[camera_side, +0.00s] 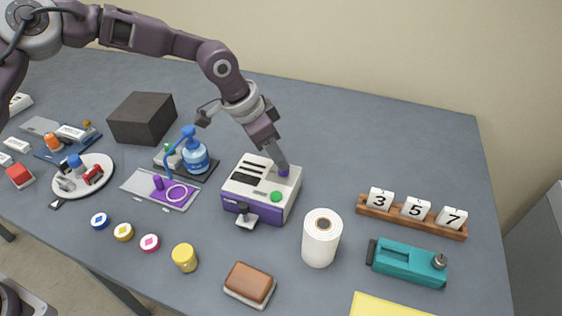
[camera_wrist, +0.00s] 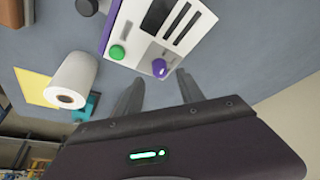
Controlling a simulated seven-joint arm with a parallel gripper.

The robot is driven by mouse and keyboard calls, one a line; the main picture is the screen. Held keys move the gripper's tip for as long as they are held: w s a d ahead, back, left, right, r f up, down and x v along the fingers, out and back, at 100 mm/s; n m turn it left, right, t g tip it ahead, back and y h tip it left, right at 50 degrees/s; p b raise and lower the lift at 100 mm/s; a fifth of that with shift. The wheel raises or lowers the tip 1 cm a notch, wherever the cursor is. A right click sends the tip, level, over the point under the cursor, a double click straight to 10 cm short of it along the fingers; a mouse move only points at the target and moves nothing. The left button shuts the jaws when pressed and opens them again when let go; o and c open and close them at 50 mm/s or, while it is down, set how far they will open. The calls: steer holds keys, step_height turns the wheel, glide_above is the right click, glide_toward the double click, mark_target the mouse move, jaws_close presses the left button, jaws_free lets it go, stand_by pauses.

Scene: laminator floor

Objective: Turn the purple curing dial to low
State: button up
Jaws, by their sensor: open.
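The purple curing dial (camera_side: 284,171) is a small knob on the top of a white and purple laminator (camera_side: 246,206), near its back right corner. In the wrist view the dial (camera_wrist: 160,68) shows a pale pointer mark, but which setting it points at is too small to read. My gripper (camera_side: 279,160) is just above the dial and partly covers it in the side view. In the wrist view my gripper (camera_wrist: 160,85) is open, with its two fingers apart on either side of the dial's position. Nothing is between the fingers that I can see held.
A green button (camera_wrist: 117,52) sits on the same panel. A white roll (camera_side: 321,238) stands right of the laminator. A wooden rack with number blocks (camera_side: 378,213) and a teal device (camera_side: 407,265) lie further right.

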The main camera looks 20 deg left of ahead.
steer(key=x, duration=0.4)
steer(key=shift+f, duration=0.15)
jaws_close()
steer(key=shift+m, duration=0.3)
steer(key=m+g, duration=0.1)
steer(key=m, duration=0.1)
steer(key=m+g+h, duration=0.1)
steer(key=m, duration=0.2)
steer(key=shift+w+m, duration=0.15)
steer(key=shift+m, duration=0.15)
steer(key=m+g, duration=0.2)
steer(key=m, duration=0.3)
steer(key=shift+w, duration=0.15)
steer(key=shift+a+m, duration=0.1)
steer(key=shift+m, duration=0.3)
jaws_free()
